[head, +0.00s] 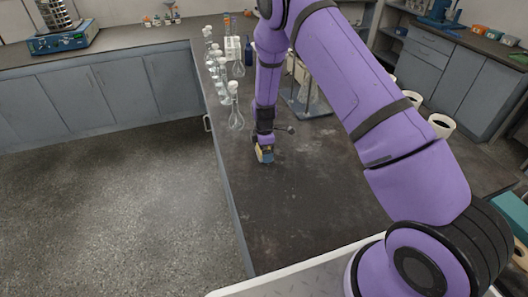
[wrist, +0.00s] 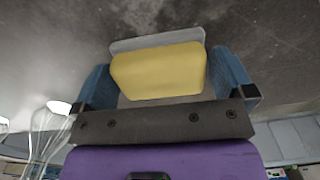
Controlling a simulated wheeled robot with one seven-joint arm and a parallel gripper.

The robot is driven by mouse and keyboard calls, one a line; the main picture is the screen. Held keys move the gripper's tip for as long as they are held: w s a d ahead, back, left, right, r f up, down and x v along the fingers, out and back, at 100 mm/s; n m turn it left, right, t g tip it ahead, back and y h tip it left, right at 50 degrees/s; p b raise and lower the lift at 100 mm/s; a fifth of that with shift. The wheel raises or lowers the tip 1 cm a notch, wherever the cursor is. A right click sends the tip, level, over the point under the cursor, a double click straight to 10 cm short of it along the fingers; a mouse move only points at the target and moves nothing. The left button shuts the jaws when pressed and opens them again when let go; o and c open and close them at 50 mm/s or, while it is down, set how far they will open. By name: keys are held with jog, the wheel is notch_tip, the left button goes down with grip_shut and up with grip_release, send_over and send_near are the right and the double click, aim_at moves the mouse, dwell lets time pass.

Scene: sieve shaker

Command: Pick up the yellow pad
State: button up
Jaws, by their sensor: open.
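The yellow pad (wrist: 158,72) is a soft-edged yellow block with a pale grey edge along its far side. In the wrist view it lies between the two blue fingers of my gripper (wrist: 162,85), with a narrow gap showing on each side. My gripper is open around it. In the head view my gripper (head: 265,158) points down at the dark bench top, near its left edge. A little yellow shows there between the fingers, and the rest of the pad is hidden.
Several glass flasks with white tops (head: 235,105) stand along the bench's left edge behind my gripper. A metal stand (head: 308,103) is behind and to the right. The dark bench top (head: 300,190) in front and to the right is clear.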

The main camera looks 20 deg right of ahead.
jog(key=c, duration=0.6)
jog(key=shift+c, duration=0.2)
